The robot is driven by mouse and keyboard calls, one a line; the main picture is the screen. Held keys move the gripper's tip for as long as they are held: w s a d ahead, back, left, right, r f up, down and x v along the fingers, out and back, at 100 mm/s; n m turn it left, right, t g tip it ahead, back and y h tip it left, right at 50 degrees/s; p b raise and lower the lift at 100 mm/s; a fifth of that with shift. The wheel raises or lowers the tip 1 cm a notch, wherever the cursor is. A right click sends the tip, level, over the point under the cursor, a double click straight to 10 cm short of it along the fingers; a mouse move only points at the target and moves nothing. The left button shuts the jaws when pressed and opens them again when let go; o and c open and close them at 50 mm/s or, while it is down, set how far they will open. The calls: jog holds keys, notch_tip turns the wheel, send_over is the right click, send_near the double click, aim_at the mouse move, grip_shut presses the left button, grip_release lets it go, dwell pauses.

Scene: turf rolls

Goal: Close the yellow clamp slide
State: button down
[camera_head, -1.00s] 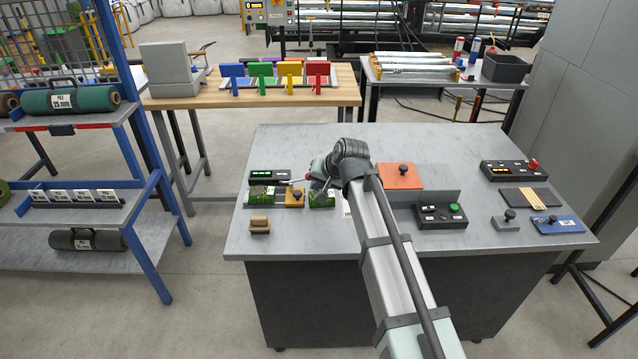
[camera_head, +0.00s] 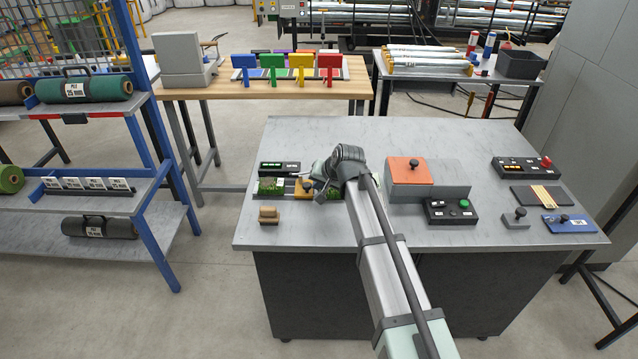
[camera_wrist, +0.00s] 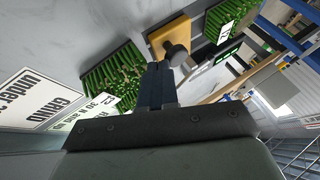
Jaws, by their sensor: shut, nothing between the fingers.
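The yellow clamp slide (camera_head: 303,188) lies on the workbench beside a green turf piece (camera_head: 271,187). In the wrist view the slide (camera_wrist: 164,36) carries a dark round knob (camera_wrist: 177,54). It sits between two turf pieces, the nearer turf (camera_wrist: 115,78) and the farther turf (camera_wrist: 231,20). My gripper (camera_head: 314,185) is low over the bench, just right of the slide. Its dark fingers (camera_wrist: 157,72) are shut and empty, with their tips close to the knob; I cannot tell whether they touch it.
A black display box (camera_head: 279,168) stands behind the turf. A wooden block (camera_head: 268,214) lies in front. Right of my arm are an orange plate (camera_head: 409,165) on a grey block and a button box (camera_head: 450,211).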

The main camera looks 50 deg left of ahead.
aim_at(306, 196)
jog(key=s+a, duration=0.2)
jog(key=a, duration=0.1)
jog(key=shift+s, duration=0.55)
jog(key=shift+a, duration=0.1)
jog(key=w+v, duration=0.1)
jog(key=v, duration=0.9)
jog(key=shift+s, duration=0.3)
jog(key=shift+d, duration=0.25)
